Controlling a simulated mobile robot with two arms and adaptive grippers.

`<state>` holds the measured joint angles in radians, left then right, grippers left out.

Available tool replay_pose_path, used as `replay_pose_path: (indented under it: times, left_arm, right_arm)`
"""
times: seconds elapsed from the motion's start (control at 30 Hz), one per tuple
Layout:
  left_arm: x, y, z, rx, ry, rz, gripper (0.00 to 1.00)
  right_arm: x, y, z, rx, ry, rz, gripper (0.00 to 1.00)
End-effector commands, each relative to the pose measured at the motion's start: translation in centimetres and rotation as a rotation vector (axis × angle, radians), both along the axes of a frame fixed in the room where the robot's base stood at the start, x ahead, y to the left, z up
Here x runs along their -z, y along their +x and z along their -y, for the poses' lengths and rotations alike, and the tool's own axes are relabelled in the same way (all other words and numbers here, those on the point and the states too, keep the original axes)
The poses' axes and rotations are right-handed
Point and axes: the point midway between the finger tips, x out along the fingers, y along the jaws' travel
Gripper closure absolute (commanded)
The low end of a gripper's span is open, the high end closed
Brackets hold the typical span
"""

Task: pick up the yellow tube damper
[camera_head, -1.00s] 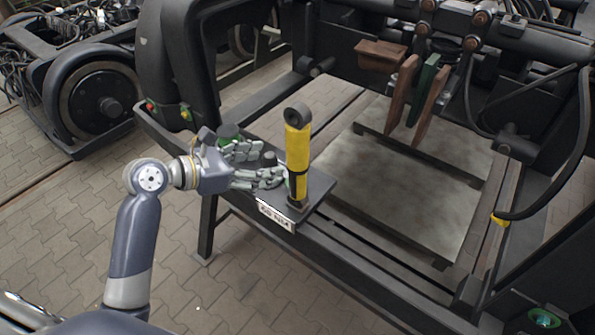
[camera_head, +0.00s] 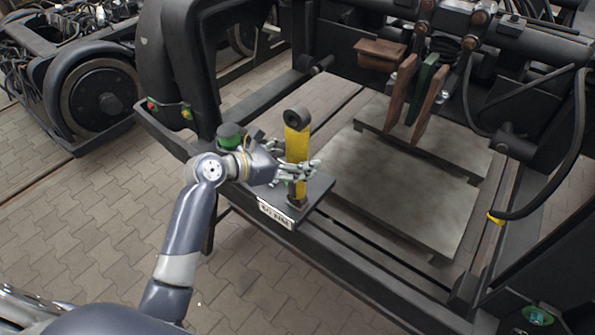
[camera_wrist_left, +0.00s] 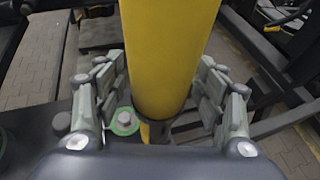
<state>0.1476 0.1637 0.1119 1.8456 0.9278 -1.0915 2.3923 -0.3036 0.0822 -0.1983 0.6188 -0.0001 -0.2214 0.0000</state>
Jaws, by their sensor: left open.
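The yellow tube damper (camera_head: 297,148) stands upright on a dark plate (camera_head: 318,186) on the bogie frame, with a dark ring eye at its top. My left gripper (camera_head: 300,172) is at the damper's lower half, with its fingers on both sides of the tube. In the left wrist view the yellow damper (camera_wrist_left: 168,50) rises between the two open fingers of my left gripper (camera_wrist_left: 160,100). Gaps show between the fingers and the tube there. The damper's lower end is partly hidden by the fingers and palm. My right gripper is not in view.
A green-ringed dark cylinder (camera_head: 230,136) stands just behind my left wrist. A white label plate (camera_head: 276,215) is on the front edge. Brown and green pads (camera_head: 424,88) hang at the upper right. A black hose (camera_head: 580,140) curves at the right.

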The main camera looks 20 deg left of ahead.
Motion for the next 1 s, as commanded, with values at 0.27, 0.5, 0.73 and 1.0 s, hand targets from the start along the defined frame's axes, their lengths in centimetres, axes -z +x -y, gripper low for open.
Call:
replay_pose_path:
  times: [0.27,0.5,0.73,1.0]
  left_arm:
    - [0.03,0.04,-0.01,-0.001,0.001,0.001,0.51]
    - [0.04,0.03,-0.01,-0.001,0.0,0.0,1.0]
    - [-0.4,0.14,0.01,-0.002,-0.002,0.01,1.0]
    - [-0.87,0.16,0.0,-0.001,-0.002,0.01,1.0]
  right_arm:
    - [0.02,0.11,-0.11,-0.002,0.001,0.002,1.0]
    - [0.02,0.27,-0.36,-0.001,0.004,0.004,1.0]
    - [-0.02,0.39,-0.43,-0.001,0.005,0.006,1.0]
    - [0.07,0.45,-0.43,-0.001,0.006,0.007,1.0]
